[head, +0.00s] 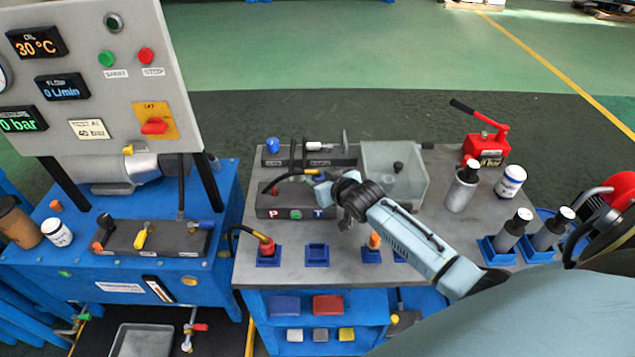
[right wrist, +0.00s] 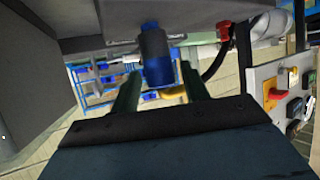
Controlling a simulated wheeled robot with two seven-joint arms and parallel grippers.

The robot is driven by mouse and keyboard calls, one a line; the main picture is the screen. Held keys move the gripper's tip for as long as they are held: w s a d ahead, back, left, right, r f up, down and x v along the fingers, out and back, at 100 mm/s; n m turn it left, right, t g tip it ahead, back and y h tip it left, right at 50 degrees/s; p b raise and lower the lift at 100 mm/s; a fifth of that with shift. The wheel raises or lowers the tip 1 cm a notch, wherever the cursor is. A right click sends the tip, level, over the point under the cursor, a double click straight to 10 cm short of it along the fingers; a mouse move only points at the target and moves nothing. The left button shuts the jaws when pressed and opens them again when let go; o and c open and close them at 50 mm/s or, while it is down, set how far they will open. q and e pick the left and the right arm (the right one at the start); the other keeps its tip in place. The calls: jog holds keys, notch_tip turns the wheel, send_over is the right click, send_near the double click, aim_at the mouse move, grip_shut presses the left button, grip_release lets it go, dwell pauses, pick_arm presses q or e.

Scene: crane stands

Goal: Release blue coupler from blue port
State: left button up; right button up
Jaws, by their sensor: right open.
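The grey port block (head: 268,212) with P and T labels stands on the grey bench. My right gripper (head: 322,190) is over its T side and hides the blue port there from the head view. In the right wrist view, the blue coupler (right wrist: 155,58) hangs upright from the grey block between the two fingertips of my open right gripper (right wrist: 160,88). I cannot tell whether either finger touches it. A red coupler (head: 267,246) with a black hose stands in a blue holder at the bench front. My left gripper is not in view.
A clear bin (head: 412,190) stands behind my right arm. A red hand pump (head: 485,145) and several bottles stand at the right. The test bench (head: 190,270) with its gauge panel (head: 85,85) is at the left. An empty blue holder (head: 317,254) is at the front.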

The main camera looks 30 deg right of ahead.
jog(key=c, duration=0.9)
jog(key=shift+r, duration=0.1)
jog(key=shift+r+p, duration=0.1)
jog(key=shift+p, duration=0.2)
jog(key=shift+r+p, duration=2.35)
jog(key=shift+p, duration=0.2)
